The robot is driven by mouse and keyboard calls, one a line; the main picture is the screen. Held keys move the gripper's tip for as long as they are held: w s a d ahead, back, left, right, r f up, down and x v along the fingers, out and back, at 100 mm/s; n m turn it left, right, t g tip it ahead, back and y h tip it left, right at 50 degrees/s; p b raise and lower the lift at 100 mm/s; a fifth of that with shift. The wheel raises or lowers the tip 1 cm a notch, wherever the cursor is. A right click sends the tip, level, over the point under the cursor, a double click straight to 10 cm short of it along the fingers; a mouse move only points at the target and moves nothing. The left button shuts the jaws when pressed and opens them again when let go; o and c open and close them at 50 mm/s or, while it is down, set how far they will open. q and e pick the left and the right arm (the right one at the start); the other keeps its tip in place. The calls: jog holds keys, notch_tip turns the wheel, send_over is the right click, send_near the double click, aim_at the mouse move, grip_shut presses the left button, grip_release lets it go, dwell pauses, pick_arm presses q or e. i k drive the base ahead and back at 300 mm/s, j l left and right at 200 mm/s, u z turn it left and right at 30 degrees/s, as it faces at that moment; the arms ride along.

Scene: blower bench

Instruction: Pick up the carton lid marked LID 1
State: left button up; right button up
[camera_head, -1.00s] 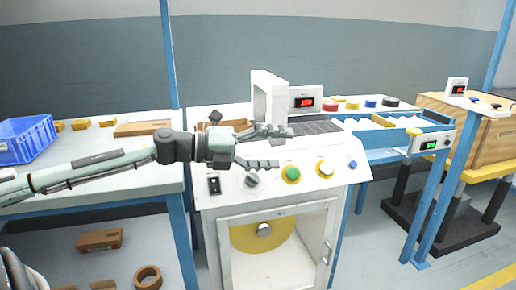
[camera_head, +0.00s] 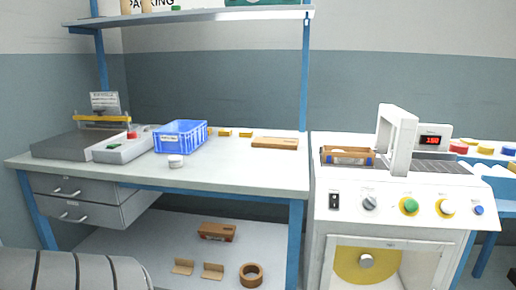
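A flat brown cardboard piece (camera_head: 275,143) lies on the white bench (camera_head: 230,178) near its right end, to the right of the blue crate. It looks like a carton lid, but any LID 1 marking on it is too small to read. An open brown carton (camera_head: 347,157) sits on the white machine (camera_head: 405,190), left of its arch, with something pale inside. Neither of my grippers is in view.
A blue crate (camera_head: 181,136) and a white round item (camera_head: 176,161) stand on the bench, with small yellow-brown blocks (camera_head: 224,133) behind. A grey sealing device (camera_head: 90,142) is at left. A brown box (camera_head: 216,231) and tape roll (camera_head: 251,274) lie on the lower shelf.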

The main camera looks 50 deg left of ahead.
aim_at(261, 143)
jog(key=j+u, duration=0.1)
jog(key=u, duration=0.4)
jog(key=i+j+u, duration=0.1)
jog(key=u, duration=0.35)
jog(key=i+u, duration=0.15)
jog(key=u, duration=0.35)
jog(key=i+j, duration=0.15)
jog(key=i, duration=0.25)
jog(key=i+j, duration=0.15)
jog(key=i, duration=0.2)
jog(key=k+l+z, duration=0.1)
jog(key=k+z, duration=0.2)
jog(key=k, duration=0.25)
